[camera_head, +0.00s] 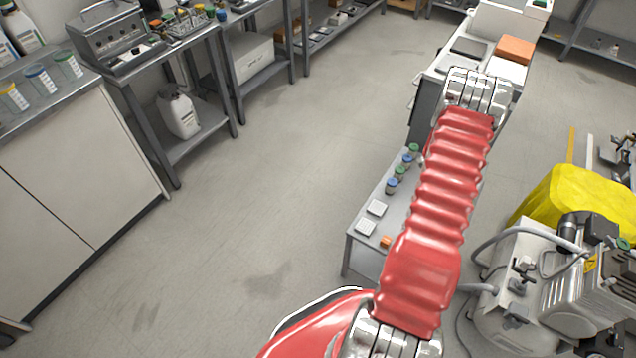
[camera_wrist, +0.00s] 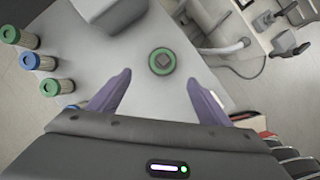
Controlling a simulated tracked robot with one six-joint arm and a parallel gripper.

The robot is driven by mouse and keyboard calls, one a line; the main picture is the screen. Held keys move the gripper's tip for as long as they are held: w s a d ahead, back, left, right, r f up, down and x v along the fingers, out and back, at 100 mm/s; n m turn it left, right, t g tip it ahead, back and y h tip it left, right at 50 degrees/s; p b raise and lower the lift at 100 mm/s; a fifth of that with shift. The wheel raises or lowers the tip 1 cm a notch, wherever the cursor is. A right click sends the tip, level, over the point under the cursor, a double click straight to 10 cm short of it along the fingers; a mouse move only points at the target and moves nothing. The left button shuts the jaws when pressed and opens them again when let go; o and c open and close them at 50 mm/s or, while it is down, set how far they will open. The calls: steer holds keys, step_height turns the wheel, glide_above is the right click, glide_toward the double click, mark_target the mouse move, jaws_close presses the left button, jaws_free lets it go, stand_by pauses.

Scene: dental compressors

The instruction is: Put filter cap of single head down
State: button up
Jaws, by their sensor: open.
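A round green cap with a dark square centre (camera_wrist: 162,61), which looks like the filter cap, shows in the wrist view on the grey table top (camera_wrist: 150,110). My gripper (camera_wrist: 158,78) is open, with its two purple fingers spread apart. The cap appears just beyond the fingertips, roughly centred between them, and no finger touches it. In the head view my red arm hides my gripper and the cap. The compressor (camera_head: 545,295) stands at the right in the head view.
Several filter cylinders with green and blue ends (camera_wrist: 30,60) stand along the left of the table. White square pieces (camera_head: 377,207) and a small orange piece (camera_head: 386,242) lie near its front. A yellow bag (camera_head: 580,205) is behind the compressor. The floor to the left is clear.

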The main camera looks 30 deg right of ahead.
steer(key=w+a+r+m+t, duration=0.15)
steer(key=w+a+r, duration=0.25)
steer(key=a+r, duration=0.5)
steer(key=w+a+r+m, duration=0.3)
steer(key=w+a+r, duration=0.2)
steer(key=r, duration=0.8)
steer(key=w+a+r+m+t, duration=0.1)
steer(key=w+a+r+m, duration=0.25)
steer(key=a+r, duration=0.6)
steer(key=s+a+r+m+t+y, duration=0.1)
steer(key=s+a+r, duration=0.4)
steer(key=a, duration=0.5)
steer(key=s+a+r+m+t+y, duration=0.2)
steer(key=s+a+r+m, duration=0.1)
steer(key=a, duration=0.8)
steer(key=s+a+r+m+t+y, duration=0.1)
steer(key=s+a+r+m, duration=0.1)
steer(key=s+a+r, duration=0.4)
steer(key=a+r, duration=0.1)
steer(key=a, duration=0.4)
steer(key=shift+s+r, duration=0.25)
steer(key=shift+s, duration=0.1)
steer(key=shift+t, duration=0.25)
